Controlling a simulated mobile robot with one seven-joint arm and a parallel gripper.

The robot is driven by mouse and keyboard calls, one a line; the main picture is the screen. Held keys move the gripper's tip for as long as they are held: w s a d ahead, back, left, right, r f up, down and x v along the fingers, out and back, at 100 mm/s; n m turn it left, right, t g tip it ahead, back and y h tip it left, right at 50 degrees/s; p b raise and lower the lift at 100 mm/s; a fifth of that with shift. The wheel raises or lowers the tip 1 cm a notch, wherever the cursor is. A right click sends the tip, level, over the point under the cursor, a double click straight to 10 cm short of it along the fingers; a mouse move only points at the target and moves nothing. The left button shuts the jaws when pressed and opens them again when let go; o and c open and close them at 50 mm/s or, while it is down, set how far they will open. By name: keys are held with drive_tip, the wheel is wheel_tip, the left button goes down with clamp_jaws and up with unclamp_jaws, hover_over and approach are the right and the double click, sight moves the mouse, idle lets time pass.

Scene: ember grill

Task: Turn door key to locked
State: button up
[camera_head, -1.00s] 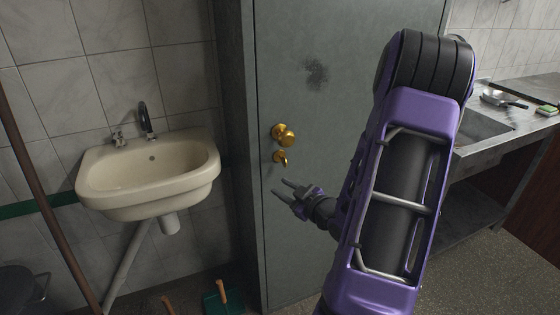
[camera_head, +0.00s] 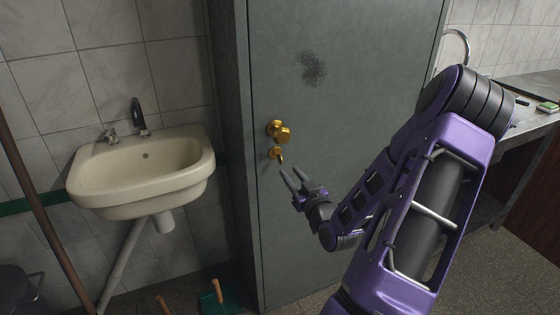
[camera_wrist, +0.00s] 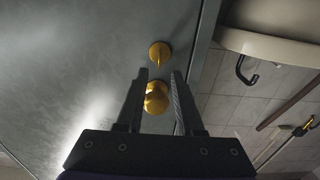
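The grey door (camera_head: 330,130) is closed in its frame in the head view. It carries a round brass knob (camera_head: 280,131) with the brass key (camera_head: 277,155) in its lock just below. My gripper (camera_head: 292,173) is below and right of the key, its two dark fingers parted and pointing up and left. The wrist view appears upside down. There the key (camera_wrist: 160,54) shows just beyond the fingertips, and the knob (camera_wrist: 155,97) shows in the gap between the fingers. My gripper (camera_wrist: 160,74) is open and empty, apart from the key.
A cream sink (camera_head: 140,175) hangs on the tiled wall left of the door. Wooden-handled tools (camera_head: 214,290) stand on the floor below. A metal counter (camera_head: 530,115) is at the right. The door face around the key is clear.

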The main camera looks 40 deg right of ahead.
sight(280, 160)
drive_tip(key=x, duration=0.8)
drive_tip(key=shift+w, duration=0.2)
clamp_jaws()
